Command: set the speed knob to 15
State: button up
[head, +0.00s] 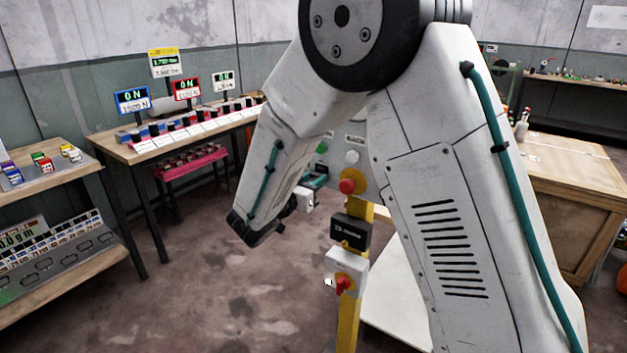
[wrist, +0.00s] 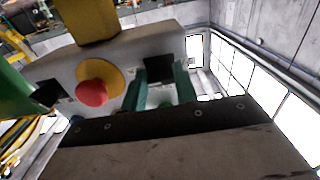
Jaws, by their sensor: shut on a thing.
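The grey control panel (head: 338,152) stands on a yellow post and is partly behind my arm. In the wrist view the panel (wrist: 125,52) fills the upper middle, close to my gripper. My gripper (wrist: 160,82) has its two teal fingers against the panel, shut on what appears to be the speed knob, which is mostly hidden between them. A dark square (wrist: 158,68) shows on the panel between the fingertips. In the head view my gripper (head: 316,181) is at the panel's lower left. The knob's pointer and any number on it cannot be read.
A red mushroom button (wrist: 91,92) on a yellow base sits on the panel beside the fingers. Below it on the post are a black labelled box (head: 351,231) and another red button (head: 344,284). A workbench with displays (head: 180,135) stands at left; the floor between is clear.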

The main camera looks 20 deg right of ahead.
jog(key=shift+w+a+m, duration=0.1)
jog(key=shift+m, duration=1)
jog(key=o, duration=1)
jog(key=v, duration=0.7)
jog(key=shift+s+a, duration=0.25)
jog(key=shift+a, duration=0.05)
